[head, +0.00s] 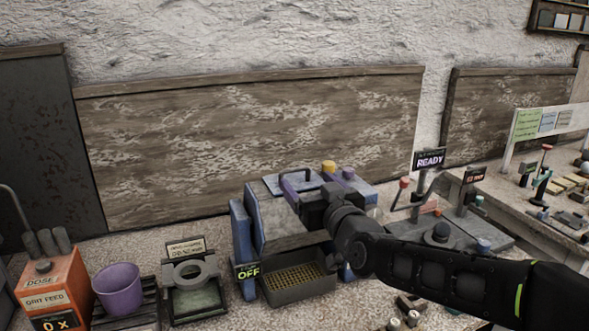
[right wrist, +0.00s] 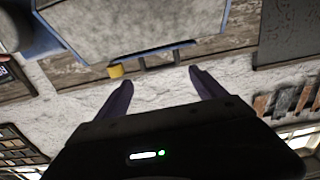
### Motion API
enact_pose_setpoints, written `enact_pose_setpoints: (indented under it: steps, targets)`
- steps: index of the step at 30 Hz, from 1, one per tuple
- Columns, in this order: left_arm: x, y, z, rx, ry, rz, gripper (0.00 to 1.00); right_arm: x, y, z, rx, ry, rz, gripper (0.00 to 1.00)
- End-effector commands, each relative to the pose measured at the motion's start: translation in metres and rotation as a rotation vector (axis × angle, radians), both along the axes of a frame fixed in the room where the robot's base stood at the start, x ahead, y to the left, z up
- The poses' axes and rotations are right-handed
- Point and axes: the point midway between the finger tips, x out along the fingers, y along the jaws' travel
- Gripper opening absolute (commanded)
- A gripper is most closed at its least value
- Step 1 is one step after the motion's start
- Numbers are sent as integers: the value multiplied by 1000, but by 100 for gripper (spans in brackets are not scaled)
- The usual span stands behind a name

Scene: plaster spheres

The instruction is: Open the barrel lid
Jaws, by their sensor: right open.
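The blue-framed machine (head: 242,245) stands on the bench in the middle of the head view. Its grey panel, which looks like the barrel lid (right wrist: 115,25), fills the top of the right wrist view. A dark bar handle (right wrist: 160,62) and a yellow knob (right wrist: 116,71) sit at the panel's edge. My right gripper (head: 317,182) is over the machine's top, its purple fingers spread. In the wrist view the open fingers (right wrist: 163,90) point toward the handle, with nothing between them. My right arm hides part of the machine. My left gripper is out of view.
A tray of yellow grit (head: 295,280) sits at the machine's front, beside an OFF sign (head: 247,271). A purple bucket (head: 118,290) and an orange grit feed box (head: 52,290) stand left. A READY sign (head: 429,160) and levers stand right.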

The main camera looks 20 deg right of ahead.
Motion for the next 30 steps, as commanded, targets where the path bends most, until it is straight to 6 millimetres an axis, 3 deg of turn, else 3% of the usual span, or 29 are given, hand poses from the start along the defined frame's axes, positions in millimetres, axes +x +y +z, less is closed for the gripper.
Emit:
enact_pose_setpoints:
  steps: [5, 18, 28, 30]
  targets:
    - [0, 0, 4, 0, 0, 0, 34, 13, 1, 1, 0, 2, 0, 80]
    - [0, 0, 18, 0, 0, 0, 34, 73, 4, 0, 0, 1, 0, 80]
    - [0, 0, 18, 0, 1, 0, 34, 77, 5, 0, 0, -1, 0, 80]
    - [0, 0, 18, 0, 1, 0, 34, 77, 5, 0, 0, 0, 0, 75]
